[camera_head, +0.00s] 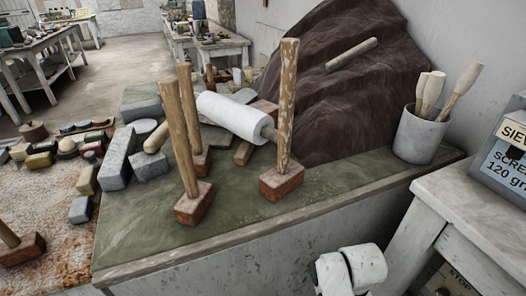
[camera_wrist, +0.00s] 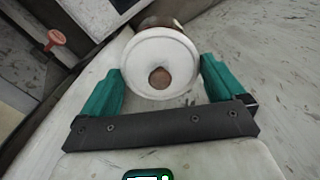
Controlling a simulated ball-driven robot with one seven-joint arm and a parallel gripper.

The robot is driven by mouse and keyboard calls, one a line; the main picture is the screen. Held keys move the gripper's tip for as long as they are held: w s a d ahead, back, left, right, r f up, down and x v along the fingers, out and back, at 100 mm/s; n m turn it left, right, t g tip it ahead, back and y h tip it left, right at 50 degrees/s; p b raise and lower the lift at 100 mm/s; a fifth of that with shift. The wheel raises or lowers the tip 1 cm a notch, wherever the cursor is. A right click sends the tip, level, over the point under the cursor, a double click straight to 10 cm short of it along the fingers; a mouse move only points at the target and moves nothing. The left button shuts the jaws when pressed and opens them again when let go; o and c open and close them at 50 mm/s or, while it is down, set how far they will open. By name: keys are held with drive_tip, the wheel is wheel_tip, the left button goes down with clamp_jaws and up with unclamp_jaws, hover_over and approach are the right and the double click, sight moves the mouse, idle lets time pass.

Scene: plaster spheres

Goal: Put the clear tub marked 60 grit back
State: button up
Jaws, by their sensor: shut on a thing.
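My gripper (camera_wrist: 162,72) shows in the wrist view, its two teal fingers on either side of a round white-ended tub (camera_wrist: 140,50) and shut on it. In the head view, neither the gripper's fingers nor the tub can be made out.
A green-topped bench (camera_head: 250,215) holds upright mallets (camera_head: 282,183), stone blocks (camera_head: 115,160), a white roller (camera_head: 232,116) and a pot of brushes (camera_head: 416,137).

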drive_tip(key=shift+s+d+r+p, duration=0.2)
drive_tip(key=shift+s+r+p, duration=0.7)
drive_tip(key=shift+r, duration=0.25)
drive_tip(key=shift+s, duration=0.15)
